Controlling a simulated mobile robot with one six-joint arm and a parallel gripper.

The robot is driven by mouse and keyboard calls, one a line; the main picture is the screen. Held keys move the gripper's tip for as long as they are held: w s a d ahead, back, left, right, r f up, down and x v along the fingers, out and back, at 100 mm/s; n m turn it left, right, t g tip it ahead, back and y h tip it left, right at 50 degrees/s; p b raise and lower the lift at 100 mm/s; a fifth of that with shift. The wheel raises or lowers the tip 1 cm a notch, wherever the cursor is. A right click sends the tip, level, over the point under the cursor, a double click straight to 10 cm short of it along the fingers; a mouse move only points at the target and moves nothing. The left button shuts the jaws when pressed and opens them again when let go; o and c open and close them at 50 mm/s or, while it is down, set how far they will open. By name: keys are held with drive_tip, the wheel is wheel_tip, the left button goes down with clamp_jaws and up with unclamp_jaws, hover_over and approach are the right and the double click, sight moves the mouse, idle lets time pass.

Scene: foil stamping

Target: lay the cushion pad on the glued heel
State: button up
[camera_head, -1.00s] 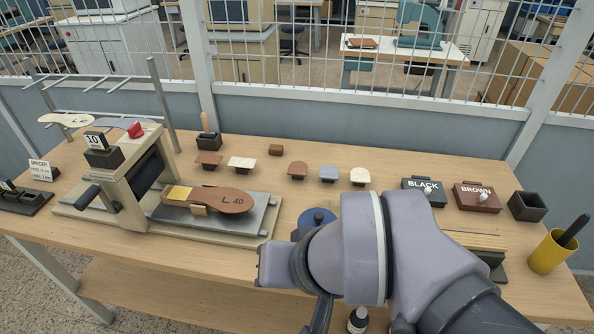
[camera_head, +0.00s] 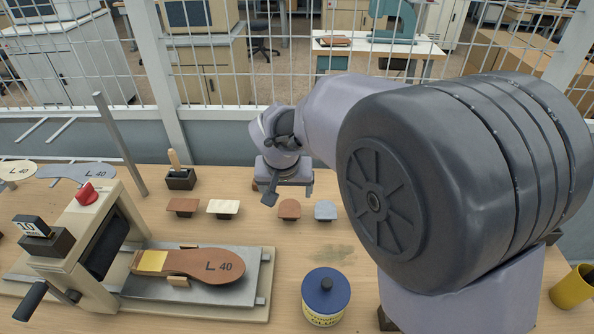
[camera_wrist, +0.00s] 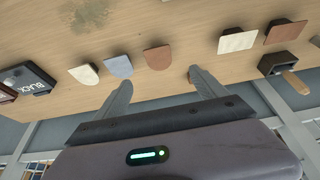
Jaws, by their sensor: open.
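The insole (camera_head: 205,265) marked "L 40" lies on the press bed, with a yellow patch (camera_head: 152,261) at its left heel end. Small pads stand in a row on low stands behind it: a brown squared pad (camera_head: 183,206), a cream squared pad (camera_head: 224,207), a brown rounded pad (camera_head: 289,208) and a grey-blue rounded pad (camera_head: 325,210). The wrist view also shows a cream rounded pad (camera_wrist: 83,74). I cannot tell which is the cushion pad. My gripper (camera_wrist: 160,80) is open and empty above the back of the table, near the rounded pads.
The press (camera_head: 85,250) stands left of the insole. A glue jar (camera_head: 325,300) stands at the front middle. A dark holder (camera_head: 180,180) with a wooden handle is behind the pads. The black ink box (camera_wrist: 28,82) lies beyond the cream rounded pad. A mesh fence (camera_head: 240,90) closes the back.

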drive_tip(key=b, duration=0.1)
approach(290, 208)
drive_tip(key=f, duration=0.2)
drive_tip(key=b+x, duration=0.1)
drive_tip(key=x, duration=0.1)
drive_tip(key=b+x, duration=0.1)
drive_tip(key=x, duration=0.2)
drive_tip(key=shift+w+f+b, duration=0.15)
drive_tip(key=shift+w+b, duration=0.2)
drive_tip(key=shift+c, duration=0.2)
drive_tip(key=c, duration=1.4)
drive_tip(key=shift+o, duration=0.2)
drive_tip(key=shift+r, duration=0.3)
